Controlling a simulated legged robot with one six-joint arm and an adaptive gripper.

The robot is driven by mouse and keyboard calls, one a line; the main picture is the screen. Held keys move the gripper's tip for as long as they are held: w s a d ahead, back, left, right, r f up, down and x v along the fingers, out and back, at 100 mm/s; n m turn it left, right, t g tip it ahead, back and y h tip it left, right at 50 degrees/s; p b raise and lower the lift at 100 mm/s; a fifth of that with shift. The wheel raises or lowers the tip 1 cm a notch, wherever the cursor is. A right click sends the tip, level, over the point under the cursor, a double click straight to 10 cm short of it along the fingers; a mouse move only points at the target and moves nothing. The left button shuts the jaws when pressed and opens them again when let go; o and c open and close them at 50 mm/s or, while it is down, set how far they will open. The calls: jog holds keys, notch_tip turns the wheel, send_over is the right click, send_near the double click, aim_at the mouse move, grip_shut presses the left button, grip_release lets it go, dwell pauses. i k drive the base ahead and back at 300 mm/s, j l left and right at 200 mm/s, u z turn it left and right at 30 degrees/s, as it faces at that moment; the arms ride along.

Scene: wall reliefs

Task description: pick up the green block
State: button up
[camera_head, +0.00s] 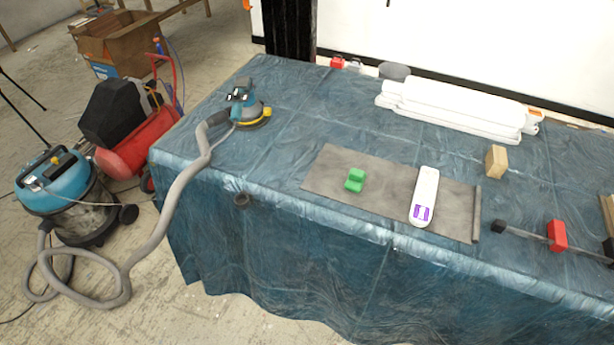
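The green block (355,180) is small and sits on a flat grey mat (325,172) on the table. The mat lies near the front edge of the table, which is covered with blue plastic sheeting. A long white object (425,190) with a purple-marked end lies to the right of the block, apart from it, on the same mat. My gripper is not in view. Nothing covers the green block.
A sander (246,106) with a grey hose (178,190) is at the table's left. White rolls (460,105) lie at the back. A wooden block (496,161) and a red-and-black clamp (557,236) are right. A vacuum (70,190) stands on the floor.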

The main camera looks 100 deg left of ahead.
aim_at(356, 178)
jog(key=j+u, duration=0.15)
jog(key=u, duration=2.75)
jog(key=j, duration=0.1)
